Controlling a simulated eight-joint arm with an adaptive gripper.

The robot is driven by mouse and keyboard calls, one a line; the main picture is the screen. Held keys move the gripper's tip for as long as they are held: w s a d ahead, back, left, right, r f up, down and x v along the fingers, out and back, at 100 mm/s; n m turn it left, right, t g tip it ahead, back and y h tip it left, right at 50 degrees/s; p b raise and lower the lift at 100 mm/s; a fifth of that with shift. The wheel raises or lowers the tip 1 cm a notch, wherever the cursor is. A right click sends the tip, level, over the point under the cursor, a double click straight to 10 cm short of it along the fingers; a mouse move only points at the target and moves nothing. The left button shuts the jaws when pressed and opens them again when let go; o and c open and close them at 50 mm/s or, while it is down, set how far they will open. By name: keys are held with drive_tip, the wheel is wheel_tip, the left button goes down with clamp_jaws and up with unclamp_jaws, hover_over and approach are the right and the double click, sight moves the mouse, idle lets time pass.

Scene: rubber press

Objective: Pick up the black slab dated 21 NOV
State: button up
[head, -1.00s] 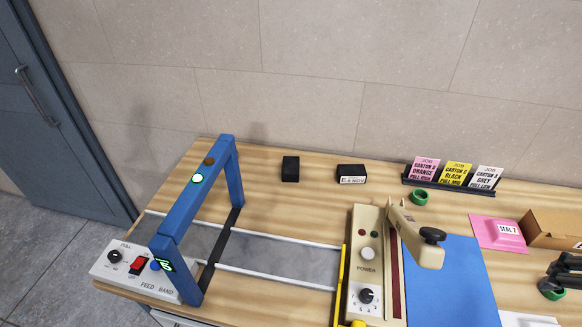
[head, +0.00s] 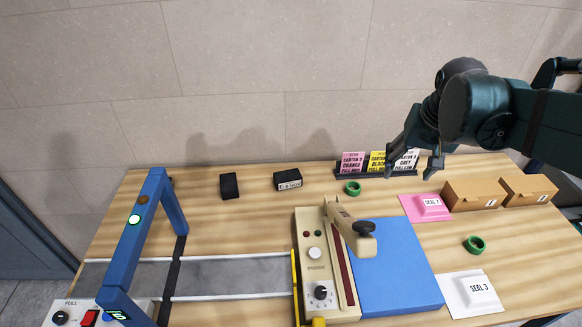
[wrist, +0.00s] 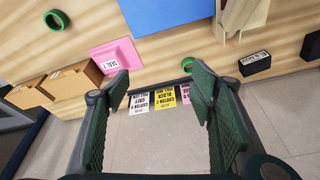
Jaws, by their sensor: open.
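Two black slabs lie at the back of the bench. One slab (head: 287,180) has a white label on its front edge; the date is too small to read surely. The other slab (head: 229,186), to its left, shows no readable label. In the wrist view the labelled slab (wrist: 254,66) is right of my fingers, and the other slab (wrist: 313,46) is at the right edge. My gripper (head: 416,160) is open and empty, in front of the job cards, well right of both slabs. Its two fingers (wrist: 160,90) are spread apart in the wrist view.
The card rack (head: 345,174) stands right of the slabs. A green ring (head: 353,188) lies in front of it. The sealing press (head: 322,260) and blue mat (head: 397,275) are nearer. A blue frame (head: 135,240) stands left. Cartons (head: 475,195) sit right. Bench around the slabs is clear.

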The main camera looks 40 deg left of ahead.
drive_tip(key=a+f+n+g+p, duration=0.1)
drive_tip(key=a+p, duration=0.1)
drive_tip(key=a, duration=1.3)
drive_tip(key=n+g+h+p, duration=0.2)
drive_tip(key=n+p, duration=0.2)
drive_tip(key=p, duration=0.3)
hover_over(227, 182)
drive_tip(key=f, duration=1.5)
drive_tip(key=shift+w+d+f, duration=0.25)
drive_tip(key=shift+w+d, duration=0.1)
drive_tip(key=shift+w, duration=0.05)
drive_tip(key=shift+s+a+f+n, duration=0.3)
drive_tip(key=shift+s, duration=0.1)
drive_tip(key=shift+f, duration=1.25)
